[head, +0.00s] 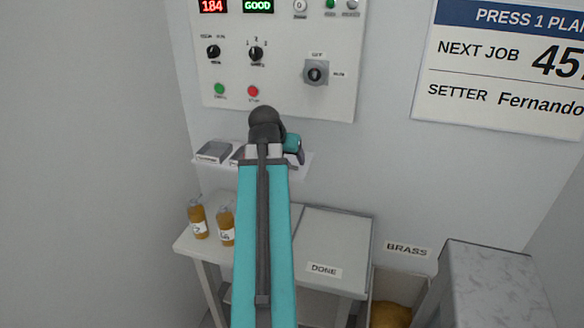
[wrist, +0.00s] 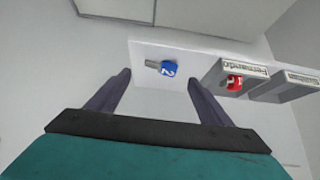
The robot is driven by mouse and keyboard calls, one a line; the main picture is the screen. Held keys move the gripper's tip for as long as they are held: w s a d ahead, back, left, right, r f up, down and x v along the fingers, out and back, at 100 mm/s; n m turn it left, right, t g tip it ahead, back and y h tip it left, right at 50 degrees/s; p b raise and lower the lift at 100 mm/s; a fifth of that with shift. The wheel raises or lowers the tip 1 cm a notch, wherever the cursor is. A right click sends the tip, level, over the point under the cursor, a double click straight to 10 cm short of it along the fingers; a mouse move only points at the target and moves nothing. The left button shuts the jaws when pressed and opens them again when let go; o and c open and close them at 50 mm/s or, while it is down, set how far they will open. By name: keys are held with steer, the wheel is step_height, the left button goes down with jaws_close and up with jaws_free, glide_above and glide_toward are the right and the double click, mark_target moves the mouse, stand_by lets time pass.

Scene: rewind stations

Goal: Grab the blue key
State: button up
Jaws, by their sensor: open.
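The blue key (wrist: 168,69) lies flat on a white shelf (wrist: 140,52) in the wrist view, its grey shaft pointing left and a white "2" on its head. My gripper (wrist: 157,74) is open. Its two dark fingers point toward the shelf, one to each side of the key in the picture, with nothing held between them. I cannot tell how far the fingertips are from the key. In the head view my arm hides the key and most of the gripper.
A tray (wrist: 221,76) holding a red key (wrist: 234,83) sits beside the blue key; another tray (wrist: 283,87) is farther right. A control panel (head: 285,95) is above the shelf. Below stand two amber bottles (head: 198,220) and a table (head: 333,225) marked DONE.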

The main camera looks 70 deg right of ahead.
mark_target(289, 165)
steer(key=shift+p+x, duration=1.05)
steer(key=shift+x, duration=1.5)
steer(key=c, duration=1.2)
